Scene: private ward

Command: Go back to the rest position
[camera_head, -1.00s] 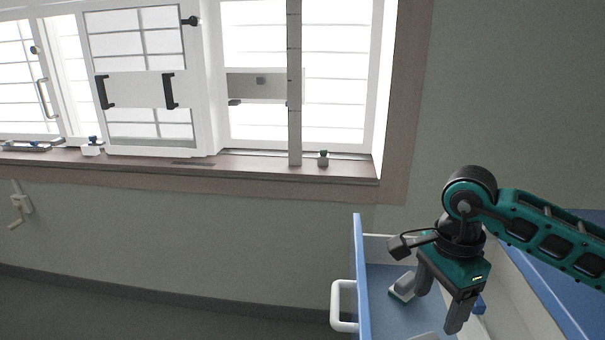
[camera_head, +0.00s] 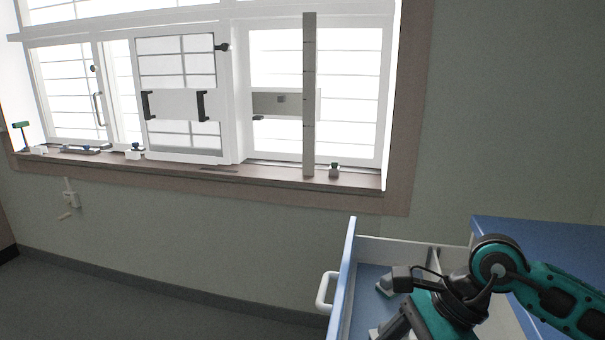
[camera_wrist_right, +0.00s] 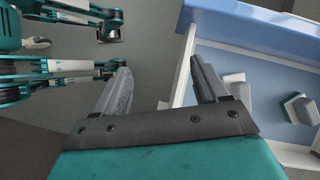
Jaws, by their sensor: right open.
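My right gripper shows at the bottom of the head view, over an open drawer (camera_head: 372,278) with a blue front and a white handle. Its fingers are partly cut off there by the lower edge. In the right wrist view the right gripper (camera_wrist_right: 160,85) is open, its two grey fingers wide apart with nothing between them. My left gripper does not show in the head view. In the right wrist view, teal and white links of mine come in from the left.
Small pale blocks lie in the drawer, one near its front (camera_head: 386,286). A blue-topped cabinet (camera_head: 540,240) stands at the right. The window sill (camera_head: 270,176) holds several small items and a tall upright grey strip (camera_head: 309,100). The floor (camera_head: 150,295) at lower left is clear.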

